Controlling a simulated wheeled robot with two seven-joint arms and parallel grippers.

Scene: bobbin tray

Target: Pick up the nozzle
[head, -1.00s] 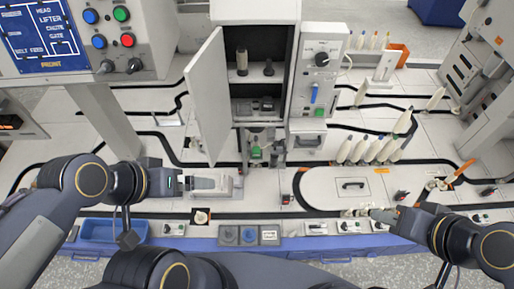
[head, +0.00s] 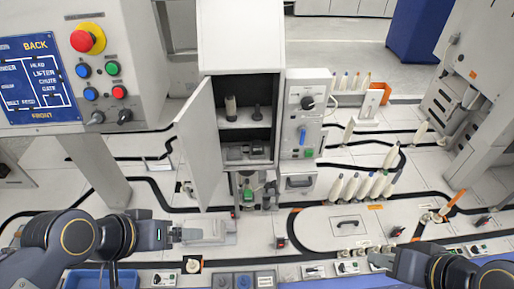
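I cannot tell for sure which thing is the nozzle. Two small dark upright pieces stand on the shelf of the open cabinet (head: 240,45): a taller one (head: 231,108) on the left and a shorter one (head: 256,113) on the right. My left gripper (head: 184,235) is at lower left, pointing right beside a pale block (head: 212,231), well below the cabinet. My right gripper (head: 376,259) is at lower right, near the small parts along the bench's front edge. Both fingertips are too small to show whether they are open or shut, and I see nothing clearly held.
The cabinet door (head: 198,148) stands open to the left. A control box (head: 303,115) is fixed at the cabinet's right. Several pale bobbins (head: 362,186) stand at right, beside a rounded plate (head: 335,229). A button panel (head: 85,62) is at upper left.

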